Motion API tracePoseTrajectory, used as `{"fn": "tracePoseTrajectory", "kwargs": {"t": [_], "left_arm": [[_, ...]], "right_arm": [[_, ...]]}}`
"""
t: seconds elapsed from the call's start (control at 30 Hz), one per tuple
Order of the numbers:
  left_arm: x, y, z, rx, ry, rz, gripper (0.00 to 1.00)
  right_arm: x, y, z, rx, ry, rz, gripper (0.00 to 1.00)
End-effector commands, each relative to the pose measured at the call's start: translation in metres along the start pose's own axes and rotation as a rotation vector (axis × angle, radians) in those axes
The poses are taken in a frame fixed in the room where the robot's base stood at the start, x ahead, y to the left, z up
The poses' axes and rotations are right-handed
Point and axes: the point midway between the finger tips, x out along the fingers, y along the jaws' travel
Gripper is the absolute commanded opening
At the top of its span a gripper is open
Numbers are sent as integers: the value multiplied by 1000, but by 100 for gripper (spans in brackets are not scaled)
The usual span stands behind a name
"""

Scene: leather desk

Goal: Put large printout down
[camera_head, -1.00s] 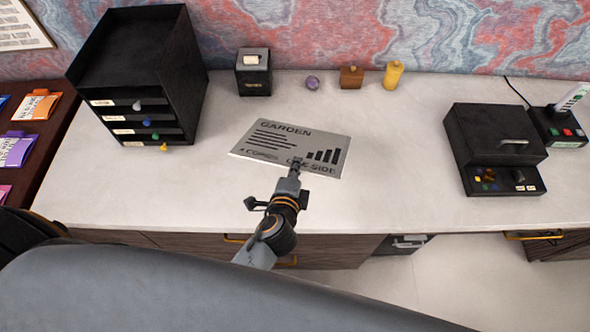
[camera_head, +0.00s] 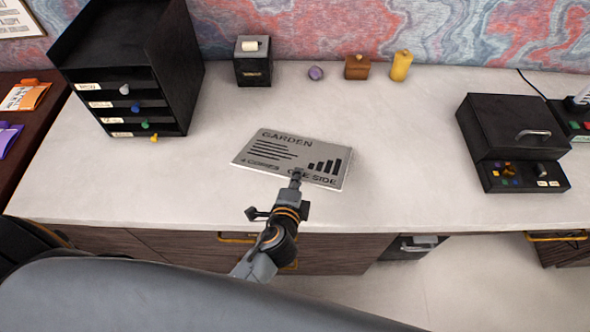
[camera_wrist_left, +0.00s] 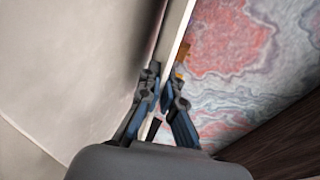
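The large printout is a grey sheet (camera_head: 293,157) printed "GARDEN", "4 copies", "one side" with a bar chart. In the head view it appears over the middle of the desk, with a pale thickness along its front and right edges. My left gripper (camera_head: 297,176) is at its front edge, shut on it. In the left wrist view the printout (camera_wrist_left: 177,32) is a thin pale strip, seen nearly edge-on, running between the fingers (camera_wrist_left: 162,88). I cannot tell whether its underside touches the desk. My right gripper is not in view.
The pale desk (camera_head: 400,170) has free room around the printout. A black drawer unit (camera_head: 130,75) stands at left, a black machine (camera_head: 515,140) at right. A small black box (camera_head: 253,65), purple ball (camera_head: 316,73), brown box (camera_head: 357,68) and yellow bottle (camera_head: 401,66) line the back.

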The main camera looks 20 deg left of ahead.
Motion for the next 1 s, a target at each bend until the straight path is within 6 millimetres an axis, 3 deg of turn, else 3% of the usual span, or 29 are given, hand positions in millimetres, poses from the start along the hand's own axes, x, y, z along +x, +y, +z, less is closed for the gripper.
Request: {"fn": "tracePoseTrajectory", "kwargs": {"t": [0.17, 0.2, 0.27, 0.57, 1.0], "left_arm": [[0, -1, 0, 0, 0, -1, 0], [0, -1, 0, 0, 0, 0, 12], [0, -1, 0, 0, 0, 0, 21], [-2, -1, 0, 0, 0, 0, 21], [-52, -1, 0, -1, 1, 2, 21]], "right_arm": [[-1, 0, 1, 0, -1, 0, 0], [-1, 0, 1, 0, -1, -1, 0], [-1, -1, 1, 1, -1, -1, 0], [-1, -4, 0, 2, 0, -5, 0], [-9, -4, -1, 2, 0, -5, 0]]}}
